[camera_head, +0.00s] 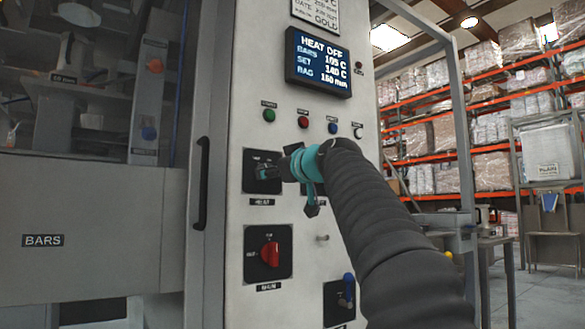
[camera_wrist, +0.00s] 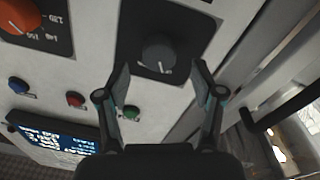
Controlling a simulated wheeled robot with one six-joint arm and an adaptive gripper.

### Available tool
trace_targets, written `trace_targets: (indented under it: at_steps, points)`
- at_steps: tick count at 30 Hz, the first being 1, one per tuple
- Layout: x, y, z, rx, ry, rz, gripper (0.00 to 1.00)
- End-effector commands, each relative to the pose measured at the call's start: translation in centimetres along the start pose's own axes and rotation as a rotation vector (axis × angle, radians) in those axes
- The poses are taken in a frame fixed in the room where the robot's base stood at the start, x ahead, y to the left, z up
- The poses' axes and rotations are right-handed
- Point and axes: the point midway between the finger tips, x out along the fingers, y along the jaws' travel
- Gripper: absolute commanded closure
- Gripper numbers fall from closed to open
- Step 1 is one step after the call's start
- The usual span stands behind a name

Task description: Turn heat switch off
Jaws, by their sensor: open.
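The grey control panel (camera_head: 240,215) carries a dark rotary switch on a black square plate (camera_head: 250,181); its small label is too blurred to read surely. In the wrist view the dark round knob (camera_wrist: 158,52) with a pale pointer mark lies just beyond and between my fingertips. My gripper (camera_head: 272,172) is open in front of this switch and partly covers it; its spread fingers also show in the wrist view (camera_wrist: 160,70). Contact with the knob cannot be told. The display (camera_head: 318,62) reads HEAT OFF, with bars at about 105 C and set 140 C.
A row of buttons includes green (camera_head: 268,115), red (camera_head: 303,122) and blue (camera_head: 332,128) ones. A red rotary switch (camera_head: 270,253) sits below. An orange knob (camera_wrist: 18,14) is beside the dark one. A door handle (camera_head: 201,183) stands out on the left.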

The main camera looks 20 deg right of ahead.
Motion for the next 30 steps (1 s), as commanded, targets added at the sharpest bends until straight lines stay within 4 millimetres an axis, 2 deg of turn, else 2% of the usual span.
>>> trace_targets:
  at_steps: [1,9,15,20,30]
  points:
    - [-1.0,0.1,-0.1,0.000,0.000,0.002,0.33]
    - [-5.2,0.0,-0.1,0.000,0.000,0.002,0.33]
    - [-7.6,0.0,0.0,0.000,0.000,0.001,0.33]
    - [-8.5,0.0,0.0,0.000,0.001,0.000,0.33]
    - [-8.6,0.0,0.0,0.000,0.000,-0.001,0.33]
